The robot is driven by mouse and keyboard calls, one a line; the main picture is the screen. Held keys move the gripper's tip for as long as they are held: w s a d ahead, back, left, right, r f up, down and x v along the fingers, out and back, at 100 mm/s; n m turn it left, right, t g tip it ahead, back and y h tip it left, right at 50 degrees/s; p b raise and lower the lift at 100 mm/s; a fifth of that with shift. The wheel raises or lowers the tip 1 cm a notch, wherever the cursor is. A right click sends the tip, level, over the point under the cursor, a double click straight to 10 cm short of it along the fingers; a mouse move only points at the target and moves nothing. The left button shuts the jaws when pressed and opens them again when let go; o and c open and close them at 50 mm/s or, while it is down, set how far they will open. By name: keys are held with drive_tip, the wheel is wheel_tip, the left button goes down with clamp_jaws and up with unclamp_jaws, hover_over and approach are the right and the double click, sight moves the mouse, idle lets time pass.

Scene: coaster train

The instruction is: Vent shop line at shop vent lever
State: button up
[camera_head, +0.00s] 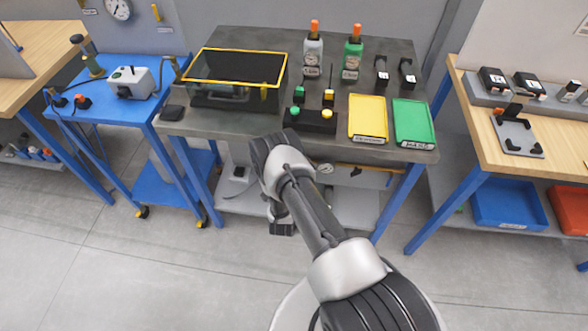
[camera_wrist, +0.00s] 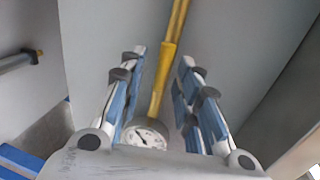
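In the wrist view, my gripper (camera_wrist: 160,62) has its two blue-padded fingers apart with nothing gripped. A yellow pipe (camera_wrist: 170,45) runs up the picture behind the gap between them. A round white gauge (camera_wrist: 145,137) shows at its lower end, near the gripper's base. I cannot make out a vent lever for certain in either view. In the head view, a gauge (camera_head: 326,168) and a yellow pipe (camera_head: 368,169) show under the front of the dark table. My gripper (camera_head: 282,228) hangs low in front of that table, partly hidden by my arm.
The dark table (camera_head: 225,124) holds a yellow-framed case (camera_head: 238,53), a yellow tray (camera_head: 368,138) and a green tray (camera_head: 432,142). A blue cart (camera_head: 160,188) stands left, a wooden bench (camera_head: 470,142) right. Open grey floor (camera_head: 110,270) lies in front.

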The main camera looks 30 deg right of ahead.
drive_tip(key=v, duration=1.2)
